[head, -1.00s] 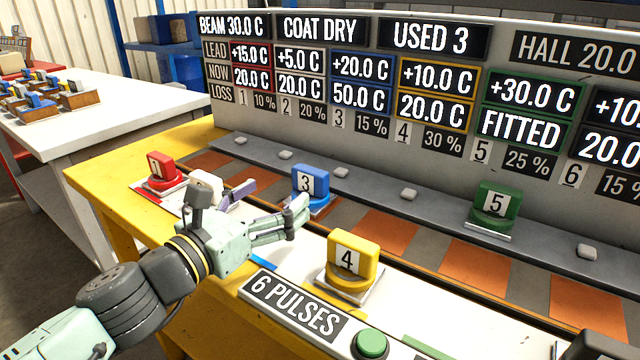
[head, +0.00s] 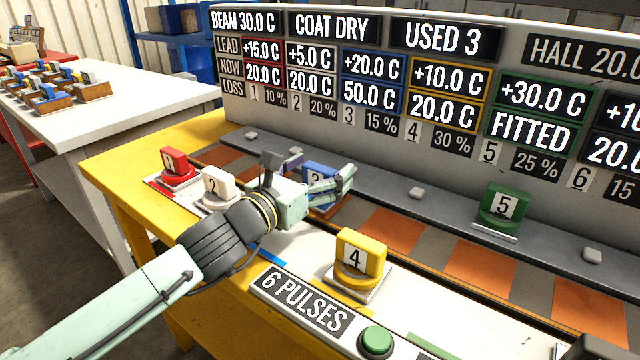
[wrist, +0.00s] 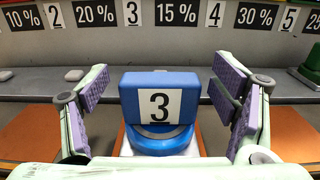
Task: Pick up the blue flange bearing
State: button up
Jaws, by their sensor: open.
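The blue flange bearing (wrist: 160,83) carries a label with the number 3 and stands upright on a pale base plate. In the wrist view it sits centred between the two purple-padded fingers of my gripper (wrist: 161,100), with a gap on each side. My gripper is open and does not visibly touch it. In the head view my gripper (head: 325,186) is at the blue bearing (head: 318,172) and hides much of it.
A red bearing 1 (head: 174,166) and a white bearing 2 (head: 217,184) stand to the left. A yellow bearing 4 (head: 360,256) stands in front to the right, and a green bearing 5 (head: 502,207) farther right. A grey display panel (head: 560,165) rises behind.

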jog(key=shift+w+d, duration=0.1)
jog(key=shift+w, duration=0.05)
jog(key=shift+c, duration=0.5)
jog(key=c, duration=1.6)
jog(key=shift+o, duration=0.2)
jog(key=shift+r, duration=0.1)
